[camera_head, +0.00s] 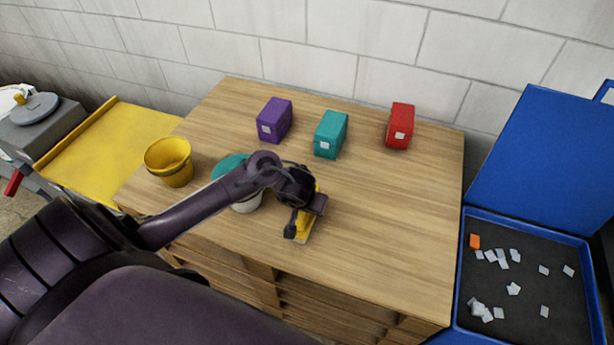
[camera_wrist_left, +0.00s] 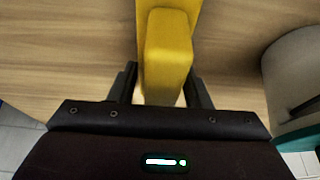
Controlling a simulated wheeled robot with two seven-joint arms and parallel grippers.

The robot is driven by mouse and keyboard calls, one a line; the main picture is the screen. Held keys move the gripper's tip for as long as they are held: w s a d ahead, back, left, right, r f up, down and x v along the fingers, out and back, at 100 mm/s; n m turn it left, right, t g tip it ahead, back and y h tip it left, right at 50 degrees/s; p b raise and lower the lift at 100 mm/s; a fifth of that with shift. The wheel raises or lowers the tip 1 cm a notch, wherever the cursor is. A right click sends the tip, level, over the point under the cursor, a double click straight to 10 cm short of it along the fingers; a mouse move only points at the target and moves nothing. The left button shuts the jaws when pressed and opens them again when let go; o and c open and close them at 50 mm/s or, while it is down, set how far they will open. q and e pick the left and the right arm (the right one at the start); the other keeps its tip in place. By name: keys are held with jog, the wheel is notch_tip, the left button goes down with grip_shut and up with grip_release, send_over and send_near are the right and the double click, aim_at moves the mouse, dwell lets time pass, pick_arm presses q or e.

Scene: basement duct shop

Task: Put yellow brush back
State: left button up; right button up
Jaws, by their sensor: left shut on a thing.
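The yellow brush (camera_head: 305,228) is near the middle of the wooden worktop (camera_head: 380,235), partly hidden by my left gripper (camera_head: 300,215). In the left wrist view the brush's yellow handle (camera_wrist_left: 168,50) runs between the two dark fingers of my left gripper (camera_wrist_left: 162,88), which is shut on it. I cannot tell whether the brush touches the worktop. A yellow bucket (camera_head: 168,164) stands at the worktop's left end. A white and teal container (camera_head: 245,205) is just left of the gripper, mostly behind my arm. My right gripper is not in view.
Purple (camera_head: 275,120), teal (camera_head: 330,134) and red (camera_head: 399,126) boxes stand along the back of the worktop. A blue open case (camera_head: 466,260) with scattered pale pieces is at the right. A yellow panel (camera_head: 105,150) is at the left.

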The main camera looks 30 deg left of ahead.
pick_arm(q)
jog(key=o, duration=1.1)
jog(key=shift+f, duration=0.15)
jog(key=shift+c, duration=0.2)
jog(key=shift+r, duration=0.3)
jog(key=p+v, duration=0.8)
jog(key=v, duration=0.4)
jog(key=shift+s+f, duration=0.1)
